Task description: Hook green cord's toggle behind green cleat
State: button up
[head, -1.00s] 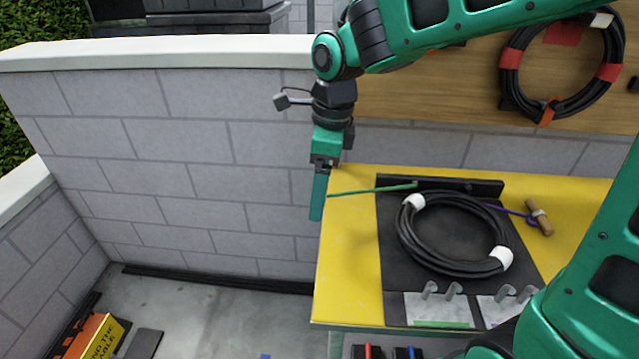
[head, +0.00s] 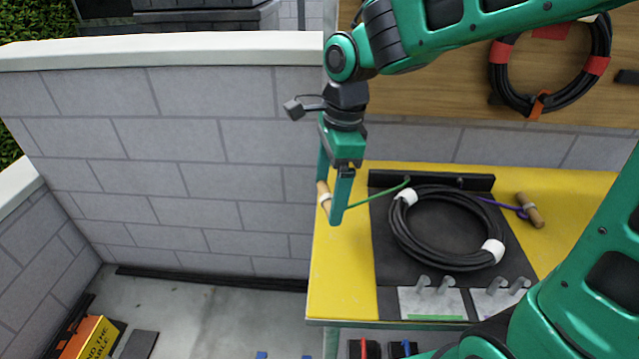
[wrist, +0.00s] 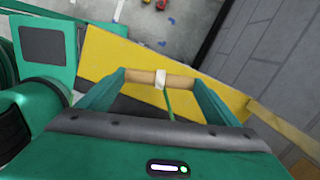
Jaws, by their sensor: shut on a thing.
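The green cord's wooden toggle (head: 323,193) is clamped end to end between the fingers of my gripper (head: 330,202), above the yellow tabletop's left part. In the wrist view the toggle (wrist: 140,77) spans both fingertips, with a pale band at its middle. The green cord (head: 375,196) runs from it to the black bar behind the coiled black cable (head: 402,235). The green cleat (head: 423,285) is a pair of grey hooks on a pale plate with a green stripe, in front of the coil and apart from the toggle.
A second hook pair, the purple cleat (head: 497,287), stands just right of the green one. The purple cord's toggle (head: 530,210) lies on the tabletop (head: 345,275) at right. A grey block wall (head: 200,160) stands behind and left. The front left tabletop is clear.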

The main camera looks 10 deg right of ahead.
jog(key=s+d+n+g+h, duration=0.1)
jog(key=s+d+n, duration=0.8)
jog(key=s+n, duration=0.4)
jog(key=shift+s+d+n, duration=0.2)
jog(key=shift+d+n, duration=0.15)
jog(key=shift+n, duration=0.55)
